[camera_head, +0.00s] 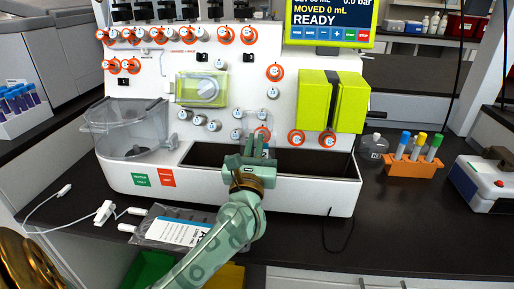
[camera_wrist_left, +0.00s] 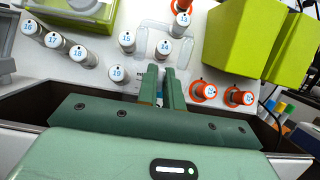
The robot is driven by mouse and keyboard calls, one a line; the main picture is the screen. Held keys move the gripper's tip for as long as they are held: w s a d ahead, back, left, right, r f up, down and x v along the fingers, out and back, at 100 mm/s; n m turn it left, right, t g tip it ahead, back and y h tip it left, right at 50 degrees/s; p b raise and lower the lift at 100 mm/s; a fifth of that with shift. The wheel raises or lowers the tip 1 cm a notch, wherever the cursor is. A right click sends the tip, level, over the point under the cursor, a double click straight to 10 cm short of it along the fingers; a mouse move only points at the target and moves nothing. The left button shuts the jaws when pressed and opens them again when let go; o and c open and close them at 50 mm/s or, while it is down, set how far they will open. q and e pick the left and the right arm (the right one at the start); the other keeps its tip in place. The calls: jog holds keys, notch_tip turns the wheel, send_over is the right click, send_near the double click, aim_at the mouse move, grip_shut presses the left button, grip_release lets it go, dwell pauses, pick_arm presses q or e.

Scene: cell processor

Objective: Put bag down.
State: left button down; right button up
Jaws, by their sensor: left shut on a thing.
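My left gripper (camera_head: 256,145) reaches over the front trough of the white cell processor (camera_head: 120,170). It also shows in the left wrist view (camera_wrist_left: 163,76), its fingers close together. It is shut on a small, clear bag (camera_wrist_left: 150,30), whose pale see-through outline shows beyond the fingertips, in front of the processor's panel. The lower part of this bag is hidden by the gripper. Another bag (camera_head: 178,230), grey with a white and blue label, lies flat on the dark counter, left of my left forearm. My right gripper is not in view.
The trough (camera_head: 310,160) is open and dark inside. A clear bowl (camera_head: 125,130) stands at its left, lime-green blocks (camera_head: 335,100) above its right. An orange rack (camera_head: 412,165) of tubes and a white device (camera_head: 480,185) stand right. Counter at front right is clear.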

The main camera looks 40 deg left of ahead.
pick_arm(q)
jog(key=c, duration=2)
grip_release()
jog(key=shift+s+f, duration=0.1)
jog(key=o, duration=0.5)
jog(key=shift+c, duration=0.2)
jog(key=shift+r, duration=0.3)
jog(key=v, duration=1.2)
jog(key=shift+p, duration=0.4)
jog(key=shift+f, duration=0.1)
